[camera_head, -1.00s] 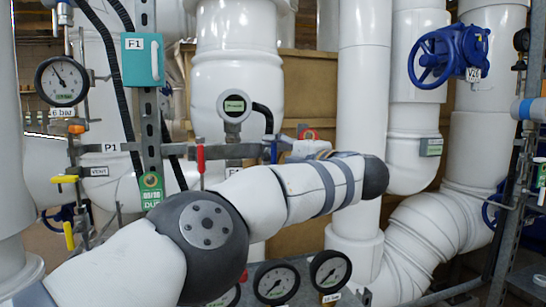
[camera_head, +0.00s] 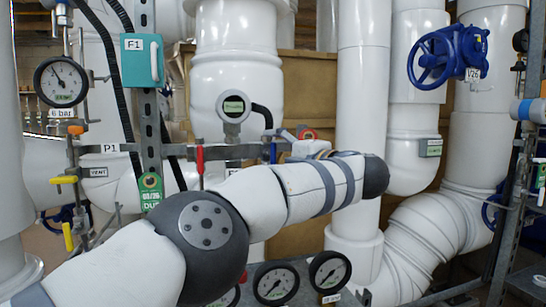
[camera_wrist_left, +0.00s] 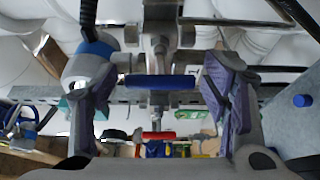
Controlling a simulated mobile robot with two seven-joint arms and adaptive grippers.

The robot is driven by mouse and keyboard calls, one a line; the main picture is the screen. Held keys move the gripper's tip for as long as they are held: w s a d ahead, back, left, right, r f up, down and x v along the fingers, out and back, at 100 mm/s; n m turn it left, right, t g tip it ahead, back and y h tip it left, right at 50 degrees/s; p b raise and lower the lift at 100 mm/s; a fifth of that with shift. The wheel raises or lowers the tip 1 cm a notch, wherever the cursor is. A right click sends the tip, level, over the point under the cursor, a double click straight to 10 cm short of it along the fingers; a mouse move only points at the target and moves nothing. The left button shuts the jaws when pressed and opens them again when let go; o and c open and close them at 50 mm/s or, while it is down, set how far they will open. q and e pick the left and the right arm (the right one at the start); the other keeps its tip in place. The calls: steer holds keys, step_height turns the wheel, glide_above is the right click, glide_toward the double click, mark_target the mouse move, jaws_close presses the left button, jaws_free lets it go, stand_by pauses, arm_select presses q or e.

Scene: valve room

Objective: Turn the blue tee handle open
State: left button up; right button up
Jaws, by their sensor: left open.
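The blue tee handle (camera_wrist_left: 163,82) is a short blue bar on a metal stem, seen across the middle of the left wrist view. In the head view, a small blue upright piece (camera_head: 273,152) on the pipe rail, just above my left forearm, appears to be the same handle. My left gripper (camera_wrist_left: 157,84) is open, with its purple-padded fingers on either side of the bar. I see no clear contact between pads and bar. In the head view my left arm crosses the middle and its fingers cannot be made out. My right gripper is not in view.
A red handle (camera_head: 200,158) is left of the blue one on the same rail. A digital gauge (camera_head: 234,106) sits above. Yellow handles (camera_head: 65,180) and a dial gauge (camera_head: 61,81) are at left. A blue handwheel (camera_head: 448,55) is at upper right. Large white pipes stand behind.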

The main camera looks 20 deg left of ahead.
arm_select(q)
steer(key=v, duration=1.2)
